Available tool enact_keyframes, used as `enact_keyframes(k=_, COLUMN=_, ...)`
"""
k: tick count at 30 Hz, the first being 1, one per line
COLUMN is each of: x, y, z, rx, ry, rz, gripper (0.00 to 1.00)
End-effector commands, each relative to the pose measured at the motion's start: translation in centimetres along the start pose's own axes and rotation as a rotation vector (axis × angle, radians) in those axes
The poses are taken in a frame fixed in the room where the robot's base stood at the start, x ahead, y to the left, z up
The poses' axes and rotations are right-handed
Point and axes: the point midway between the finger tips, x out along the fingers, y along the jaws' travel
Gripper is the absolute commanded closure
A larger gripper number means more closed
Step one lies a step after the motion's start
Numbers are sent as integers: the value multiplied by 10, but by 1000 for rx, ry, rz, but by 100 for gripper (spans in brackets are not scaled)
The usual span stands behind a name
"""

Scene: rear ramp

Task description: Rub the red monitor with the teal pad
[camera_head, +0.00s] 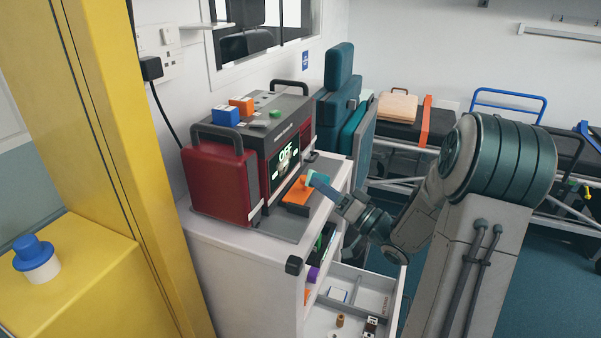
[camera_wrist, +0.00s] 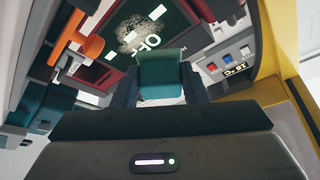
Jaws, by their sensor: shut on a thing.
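The red monitor (camera_head: 215,178) stands on top of the white cart, its dark screen (camera_head: 283,160) facing right and showing "OFF". In the wrist view the screen (camera_wrist: 185,20) fills the top, with a grey speckled smudge (camera_wrist: 143,32) on it. My gripper (camera_head: 325,186) is shut on the teal pad (camera_wrist: 160,75), which sticks out beyond the fingers towards the screen. In the head view the pad (camera_head: 318,179) is just right of the screen, seemingly a little apart from it. Contact is not clear in the wrist view.
Blue (camera_head: 226,115) and orange (camera_head: 242,104) blocks sit on the monitor. An open drawer (camera_head: 383,283) with small items juts out below my arm. A yellow post (camera_head: 125,150) stands left.

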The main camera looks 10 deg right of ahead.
Motion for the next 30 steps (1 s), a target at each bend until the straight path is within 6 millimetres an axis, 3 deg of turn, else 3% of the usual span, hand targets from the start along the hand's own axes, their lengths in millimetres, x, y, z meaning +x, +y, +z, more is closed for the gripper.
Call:
enact_keyframes(k=18, x=49, y=-4, z=27, rx=-5, ry=-4, rz=-5, gripper=79)
enact_keyframes(k=30, x=61, y=-7, z=34, rx=-10, ry=-5, rz=-5, gripper=79)
